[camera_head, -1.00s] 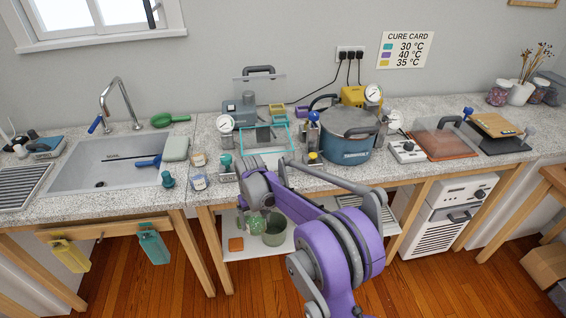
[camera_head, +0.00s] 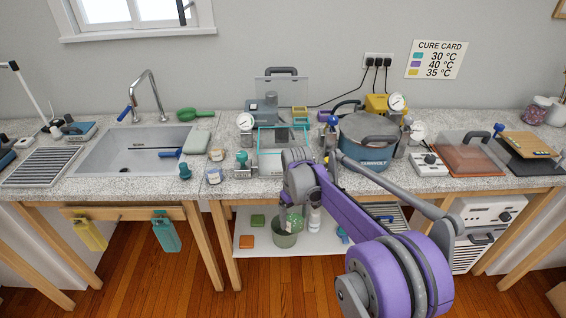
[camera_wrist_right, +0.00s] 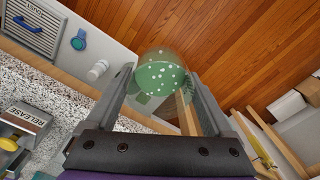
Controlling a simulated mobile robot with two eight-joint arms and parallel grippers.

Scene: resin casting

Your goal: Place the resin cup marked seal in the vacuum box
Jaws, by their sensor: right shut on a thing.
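My right gripper (camera_head: 292,205) reaches down in front of the counter edge. In the right wrist view its fingers (camera_wrist_right: 161,80) are shut on a see-through cup (camera_wrist_right: 160,82) with green in it and pale dots. The cup (camera_head: 294,221) also shows small in the head view, in front of the lower shelf. I cannot read a mark on it. A clear box with teal edges (camera_head: 262,160), apparently the vacuum box, stands on the counter, partly hidden by my right arm. A clear lid with a dark handle (camera_head: 281,72) stands upright behind it. My left gripper is out of view.
A green bucket (camera_head: 284,240) stands on the lower shelf (camera_head: 318,240) behind the held cup. A blue pot (camera_head: 365,158) stands right of the box, and a gauge (camera_head: 245,122) left of it. The sink (camera_head: 130,155) is left.

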